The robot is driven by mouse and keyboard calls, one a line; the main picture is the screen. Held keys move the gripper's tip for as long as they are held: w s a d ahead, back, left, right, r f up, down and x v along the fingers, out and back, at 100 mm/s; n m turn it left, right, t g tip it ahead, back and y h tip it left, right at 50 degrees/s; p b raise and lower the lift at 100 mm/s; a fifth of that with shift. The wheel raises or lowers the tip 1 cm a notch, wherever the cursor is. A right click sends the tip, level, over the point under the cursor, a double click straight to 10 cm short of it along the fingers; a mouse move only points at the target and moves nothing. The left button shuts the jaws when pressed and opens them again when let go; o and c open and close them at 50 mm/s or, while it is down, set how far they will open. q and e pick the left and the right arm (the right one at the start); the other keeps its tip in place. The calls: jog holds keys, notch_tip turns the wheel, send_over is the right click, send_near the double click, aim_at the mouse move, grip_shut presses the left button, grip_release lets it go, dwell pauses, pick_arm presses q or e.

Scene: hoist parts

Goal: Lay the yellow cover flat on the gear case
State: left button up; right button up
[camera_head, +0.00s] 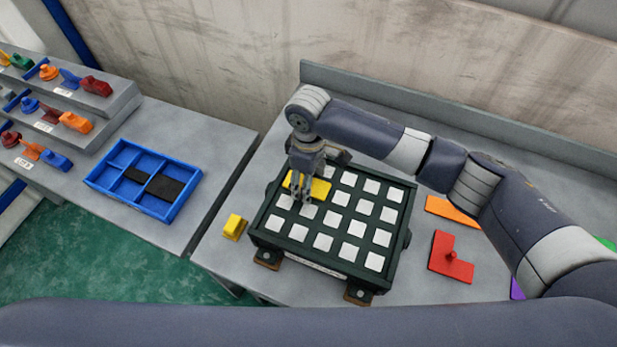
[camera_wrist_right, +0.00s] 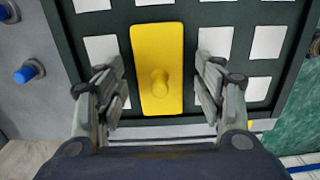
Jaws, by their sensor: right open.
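The gear case (camera_head: 325,256) is a dark green tray with a grid of white squares, on the grey table. The yellow cover (camera_wrist_right: 160,45) is a rectangular plate with a round knob. It appears to lie flat on the case, over some of the squares at its left back part, and it also shows in the head view (camera_head: 319,187). My right gripper (camera_head: 302,198) is above the cover, pointing down. In the wrist view my right gripper (camera_wrist_right: 161,70) is open, with its fingers apart on either side of the cover, not closed on the knob. My left gripper is out of view.
A small yellow block (camera_head: 234,227) stands left of the case. A red L-shaped piece (camera_head: 452,258) and an orange piece (camera_head: 453,211) lie to the right. A blue divided tray (camera_head: 110,184) and a stepped parts rack (camera_head: 105,118) are on the left table.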

notch_tip(320, 180, up, 12)
jog(key=b, duration=0.2)
jog(key=shift+r, duration=0.15)
dwell(0.5)
